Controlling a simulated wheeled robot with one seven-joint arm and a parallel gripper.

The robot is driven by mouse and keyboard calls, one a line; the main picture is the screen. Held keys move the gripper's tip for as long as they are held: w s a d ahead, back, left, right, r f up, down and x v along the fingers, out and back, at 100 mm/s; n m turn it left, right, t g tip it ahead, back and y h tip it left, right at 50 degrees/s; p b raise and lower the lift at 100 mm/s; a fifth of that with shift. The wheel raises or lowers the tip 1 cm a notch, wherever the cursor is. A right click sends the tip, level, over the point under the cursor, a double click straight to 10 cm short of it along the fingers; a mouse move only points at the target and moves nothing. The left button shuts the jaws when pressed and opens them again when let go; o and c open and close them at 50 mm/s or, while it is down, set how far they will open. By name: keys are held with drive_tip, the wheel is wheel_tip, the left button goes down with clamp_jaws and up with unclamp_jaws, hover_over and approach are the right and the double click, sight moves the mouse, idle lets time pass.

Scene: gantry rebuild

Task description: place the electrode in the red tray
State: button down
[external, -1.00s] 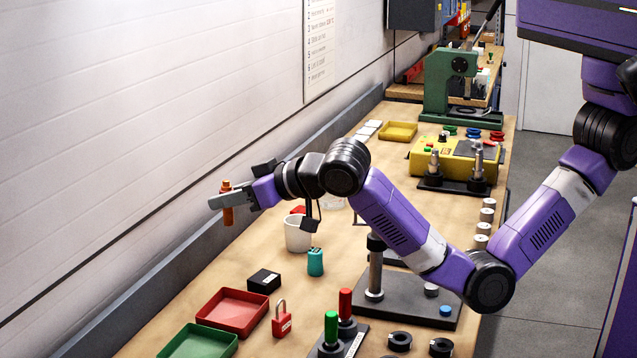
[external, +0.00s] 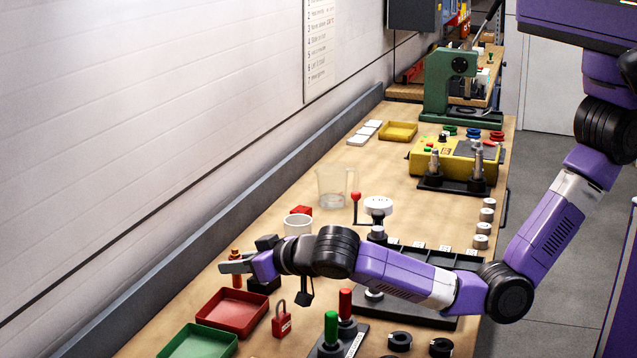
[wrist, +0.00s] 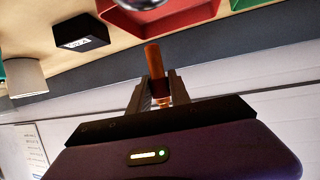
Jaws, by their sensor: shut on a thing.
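My gripper (external: 237,266) is shut on the electrode (external: 237,279), an orange-brown rod held about upright. In the external view it is close to the far edge of the red tray (external: 209,307); I cannot tell its exact height above the bench. In the wrist view the electrode (wrist: 153,62) sticks out between the two fingers of my gripper (wrist: 160,92). The red tray (wrist: 190,22) shows at the top of that view. No object shows inside the red tray in the external view.
A green tray (external: 200,343) lies in front of the red one. A black box (external: 264,285) is beside my gripper, partly hidden. A red padlock (external: 282,322) stands right of the red tray. A white cup (external: 297,225) and clear jug (external: 335,187) stand behind. The wall runs along the left.

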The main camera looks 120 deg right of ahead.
sight(241, 285)
drive_tip(key=shift+f, duration=2.55)
drive_tip(key=shift+f, duration=0.1)
drive_tip(key=c, duration=1.2)
unclamp_jaws()
drive_tip(key=v, duration=0.3)
drive_tip(key=shift+a+r, duration=0.15)
drive_tip(key=shift+r, duration=0.2)
wheel_tip(241, 285, up, 7)
drive_tip(key=shift+f+b, duration=0.25)
drive_tip(key=shift+b, duration=0.15)
